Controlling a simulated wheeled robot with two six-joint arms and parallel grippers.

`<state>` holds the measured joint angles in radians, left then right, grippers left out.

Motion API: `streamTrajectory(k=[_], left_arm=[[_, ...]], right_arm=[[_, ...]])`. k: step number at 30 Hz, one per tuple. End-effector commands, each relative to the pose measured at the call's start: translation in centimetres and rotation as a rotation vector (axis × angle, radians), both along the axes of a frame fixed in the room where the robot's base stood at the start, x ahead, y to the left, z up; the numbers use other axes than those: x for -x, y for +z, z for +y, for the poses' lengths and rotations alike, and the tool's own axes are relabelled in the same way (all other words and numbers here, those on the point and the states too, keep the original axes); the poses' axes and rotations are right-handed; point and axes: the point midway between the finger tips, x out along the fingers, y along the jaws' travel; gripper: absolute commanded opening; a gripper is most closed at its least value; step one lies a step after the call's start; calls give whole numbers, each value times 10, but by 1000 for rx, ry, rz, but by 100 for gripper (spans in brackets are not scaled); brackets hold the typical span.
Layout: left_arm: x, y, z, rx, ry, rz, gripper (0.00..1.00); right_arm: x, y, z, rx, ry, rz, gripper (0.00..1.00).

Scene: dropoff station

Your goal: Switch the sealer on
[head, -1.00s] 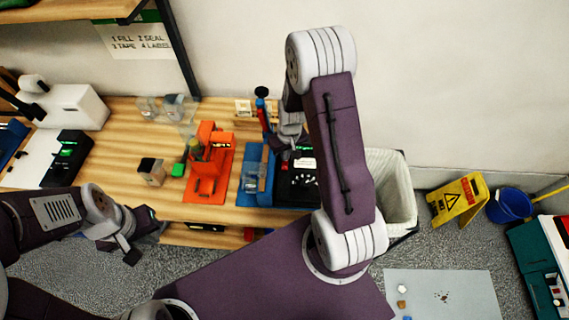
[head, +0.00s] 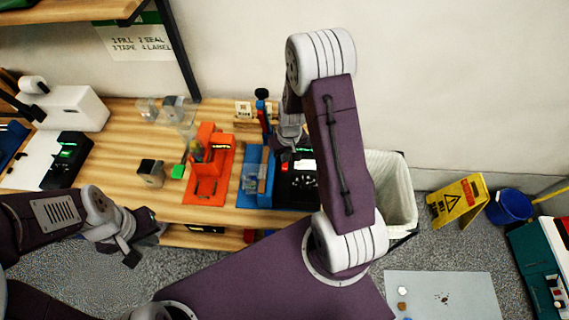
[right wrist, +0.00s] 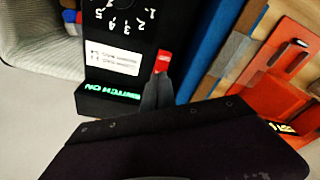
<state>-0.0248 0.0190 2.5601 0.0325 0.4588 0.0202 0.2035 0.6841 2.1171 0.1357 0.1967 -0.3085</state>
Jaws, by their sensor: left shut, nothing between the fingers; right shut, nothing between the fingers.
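The sealer is a blue machine (head: 255,177) on the wooden bench, with a black control box (head: 298,188) at its right. In the right wrist view the black box (right wrist: 118,60) shows a numbered dial, a white label and lit green upside-down letters reading "SWITCH ON". A red switch (right wrist: 162,61) sits at the box's edge. My right gripper (right wrist: 160,80) is shut and empty, its tips at the red switch; whether they touch it I cannot tell. My right gripper in the head view (head: 285,150) is over the sealer. My left gripper (head: 133,252) is shut and empty, in front of the bench.
An orange machine (head: 212,185) stands left of the sealer. A small box (head: 150,173) and a black device with a green display (head: 68,160) are farther left. A lined bin (head: 393,185) stands right of the bench. A yellow wet-floor sign (head: 458,200) and blue bucket (head: 508,205) are beyond.

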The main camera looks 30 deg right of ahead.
Motion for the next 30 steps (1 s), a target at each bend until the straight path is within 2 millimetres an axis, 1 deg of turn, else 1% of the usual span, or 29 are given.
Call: streamTrajectory(k=[1,16,18,30], left_arm=[[0,10,0,0,0,0,0],[0,51,0,0,0,0,0],[0,53,0,0,0,0,0],[0,51,0,0,0,0,0]], right_arm=[[0,11,0,0,0,-1,0],[-1,60,0,1,1,-2,0],[-1,62,0,0,0,-2,0],[-1,60,0,0,0,-2,0]])
